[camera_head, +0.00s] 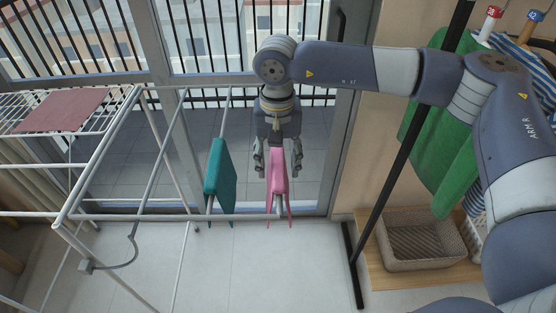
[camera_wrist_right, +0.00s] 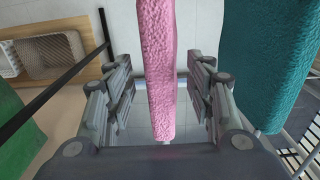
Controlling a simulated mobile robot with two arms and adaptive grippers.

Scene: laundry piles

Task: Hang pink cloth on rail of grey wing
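The pink cloth (camera_head: 279,180) hangs folded over a rail of the grey wing (camera_head: 145,217), with its lower edges spread apart near the wing's front bar. My right gripper (camera_head: 278,165) is above and behind the cloth, with one finger on each side of it. In the right wrist view the pink cloth (camera_wrist_right: 160,60) stands between the open fingers (camera_wrist_right: 163,95), with a gap on both sides. Most of the rail under the cloth is hidden. My left gripper is not in view.
A teal cloth (camera_head: 219,172) hangs just left of the pink one. A mauve cloth (camera_head: 62,110) lies on the white rack at left. A wicker basket (camera_head: 420,240), a black pole (camera_head: 405,150) and a green garment (camera_head: 440,140) are at right. Window railings stand behind.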

